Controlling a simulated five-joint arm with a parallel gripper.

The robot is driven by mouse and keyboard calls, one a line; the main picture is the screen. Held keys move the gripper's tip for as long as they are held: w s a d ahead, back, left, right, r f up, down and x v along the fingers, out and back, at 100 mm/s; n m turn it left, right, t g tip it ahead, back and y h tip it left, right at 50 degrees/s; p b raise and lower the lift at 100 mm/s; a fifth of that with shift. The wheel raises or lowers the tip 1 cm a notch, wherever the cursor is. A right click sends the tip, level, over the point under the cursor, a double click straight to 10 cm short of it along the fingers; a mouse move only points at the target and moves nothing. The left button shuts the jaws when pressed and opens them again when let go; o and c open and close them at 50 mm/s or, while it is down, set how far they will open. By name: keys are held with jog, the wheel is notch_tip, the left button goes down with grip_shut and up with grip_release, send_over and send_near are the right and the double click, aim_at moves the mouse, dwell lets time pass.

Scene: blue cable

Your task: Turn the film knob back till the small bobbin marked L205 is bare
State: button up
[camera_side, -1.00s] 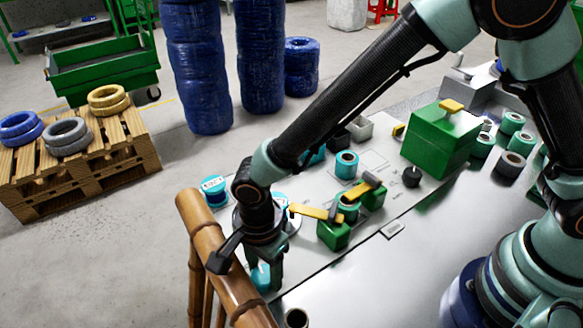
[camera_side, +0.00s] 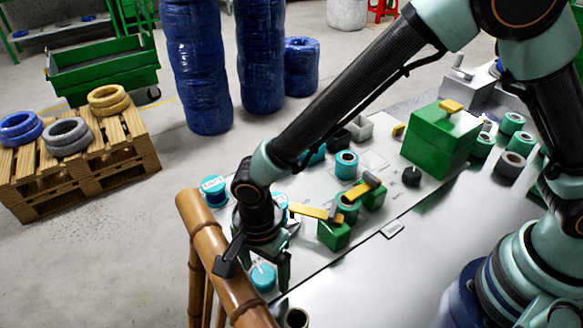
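My gripper (camera_side: 283,272) points down at the near left end of the pale work table, beside a round teal piece (camera_side: 263,278). I cannot tell whether they touch, or whether the fingers are open or shut. A teal bobbin with a white label (camera_side: 214,190) stands just left of my wrist; its print is too small to read. Another teal piece (camera_side: 282,204) is partly hidden behind my wrist. A yellow bar (camera_side: 316,213) reaches from near my wrist to a green block (camera_side: 334,233) with a teal spool (camera_side: 348,205). I cannot make out which part is the film knob.
A bamboo rail (camera_side: 222,255) stands close to the left of my gripper. A large green box (camera_side: 437,140), a dark round knob (camera_side: 411,176) and several teal spools (camera_side: 512,124) stand farther right. The table's front middle is mostly clear.

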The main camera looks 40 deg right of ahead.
notch_tip(320, 180, up, 12)
dwell(0.6)
notch_tip(320, 180, up, 6)
send_over(264, 272)
jog(key=s+d+n+t+y, duration=0.1)
jog(key=s+n+t+y, duration=0.1)
jog(key=n, duration=0.9)
jog(key=s+d+n+t+y, duration=0.1)
jog(key=s+d+n, duration=0.15)
jog(key=n, duration=0.75)
jog(key=shift+s+d+f+x, duration=0.1)
jog(key=shift+s+d+x, duration=0.1)
jog(key=shift+x, duration=2.85)
jog(key=shift+s+d+f+x, duration=0.1)
jog(key=shift+d+x, duration=0.1)
jog(key=shift+x, duration=2.8)
jog(key=shift+s+d+f+x, duration=0.1)
jog(key=shift+s+d+x, duration=0.05)
jog(key=shift+x, duration=2.9)
